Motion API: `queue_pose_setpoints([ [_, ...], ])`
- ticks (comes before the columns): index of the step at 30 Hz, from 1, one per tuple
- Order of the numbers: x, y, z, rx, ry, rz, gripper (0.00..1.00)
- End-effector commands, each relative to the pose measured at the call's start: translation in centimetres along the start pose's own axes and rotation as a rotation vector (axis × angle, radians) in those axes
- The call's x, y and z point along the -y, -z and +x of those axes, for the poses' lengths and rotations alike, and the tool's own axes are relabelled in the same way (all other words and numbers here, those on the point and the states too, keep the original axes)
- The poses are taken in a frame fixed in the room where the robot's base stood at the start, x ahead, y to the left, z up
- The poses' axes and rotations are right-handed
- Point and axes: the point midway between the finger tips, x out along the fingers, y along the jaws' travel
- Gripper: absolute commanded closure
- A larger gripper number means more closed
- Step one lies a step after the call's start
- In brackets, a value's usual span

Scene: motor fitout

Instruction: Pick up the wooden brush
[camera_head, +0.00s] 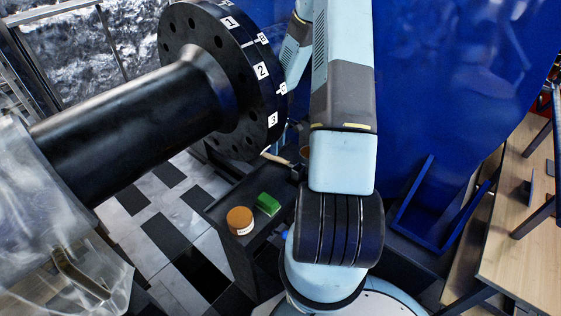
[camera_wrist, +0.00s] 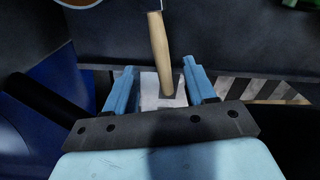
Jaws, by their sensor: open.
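My gripper (camera_wrist: 158,66) is open, with one blue finger on each side of the handle and gaps on both sides. I cannot tell how far below the fingers the handle is. In the head view a pale wooden piece, probably the handle (camera_head: 275,158), shows at the back of a dark cart (camera_head: 218,212).
A round orange-brown lidded tin (camera_head: 240,220) and a green block (camera_head: 268,204) stand on the cart. A large black flanged shaft (camera_head: 130,120) fills the upper left. A blue rack (camera_head: 425,215) and a wooden table (camera_head: 525,255) stand at right.

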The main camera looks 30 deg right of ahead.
Motion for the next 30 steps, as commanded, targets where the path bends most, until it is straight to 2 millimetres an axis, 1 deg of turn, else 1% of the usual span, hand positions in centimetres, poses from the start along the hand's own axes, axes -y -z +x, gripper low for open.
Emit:
queue_pose_setpoints([
  [1,0.0,0.0,0.5,0.001,0.001,0.000,0.45],
  [3,0.0,0.0,1.0,0.000,-0.001,0.000,0.45],
  [8,0.0,0.0,1.5,0.000,0.000,0.000,0.45],
  [11,0.1,0.0,2.2,0.001,0.001,0.000,0.45],
  [18,0.1,0.1,5.4,0.001,0.001,0.000,0.45],
  [21,0.1,0.1,6.3,0.001,-0.001,0.000,0.45],
  [28,0.1,0.1,6.4,0.000,-0.001,0.001,0.45],
  [30,0.1,0.1,6.4,0.000,-0.001,0.001,0.51],
])
